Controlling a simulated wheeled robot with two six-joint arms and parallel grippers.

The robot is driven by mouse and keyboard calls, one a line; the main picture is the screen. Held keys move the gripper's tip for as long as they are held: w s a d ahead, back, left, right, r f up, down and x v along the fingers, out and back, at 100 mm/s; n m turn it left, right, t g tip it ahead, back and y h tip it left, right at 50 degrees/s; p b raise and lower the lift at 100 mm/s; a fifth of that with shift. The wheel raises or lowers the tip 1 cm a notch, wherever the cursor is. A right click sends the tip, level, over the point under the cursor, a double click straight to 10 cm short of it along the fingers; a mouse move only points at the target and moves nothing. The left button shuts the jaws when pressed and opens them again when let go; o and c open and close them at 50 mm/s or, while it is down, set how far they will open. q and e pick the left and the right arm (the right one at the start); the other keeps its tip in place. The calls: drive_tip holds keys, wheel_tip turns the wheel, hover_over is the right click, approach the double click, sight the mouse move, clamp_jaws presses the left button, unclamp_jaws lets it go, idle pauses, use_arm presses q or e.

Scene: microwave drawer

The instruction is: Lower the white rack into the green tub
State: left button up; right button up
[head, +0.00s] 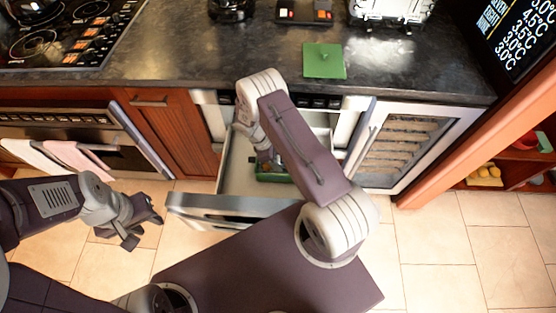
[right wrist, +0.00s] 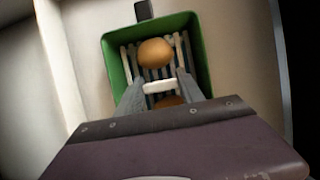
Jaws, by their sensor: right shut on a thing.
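The green tub (right wrist: 115,68) stands in the open drawer (head: 236,168). In the head view the tub (head: 272,178) is mostly hidden by my right arm. In the right wrist view the white slatted rack (right wrist: 178,52) lies within the tub's outline, with a round brown item (right wrist: 155,52) on it and part of another nearer me. My right gripper (right wrist: 162,88) is shut on the rack's white crossbar handle. I cannot tell whether the rack touches the tub's floor. My left gripper (head: 146,221) is open and empty, above the floor left of the drawer.
A glass-fronted cooler (head: 405,147) is right of the drawer, and a wooden cabinet (head: 165,130) is left. The tiled floor at the right is clear.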

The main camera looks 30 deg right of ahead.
drive_tip(key=o, duration=1.9)
drive_tip(key=shift+c, duration=0.2)
drive_tip(key=shift+r, duration=0.1)
drive_tip(key=shift+r+p, duration=3.7)
drive_tip(key=shift+r, duration=0.75)
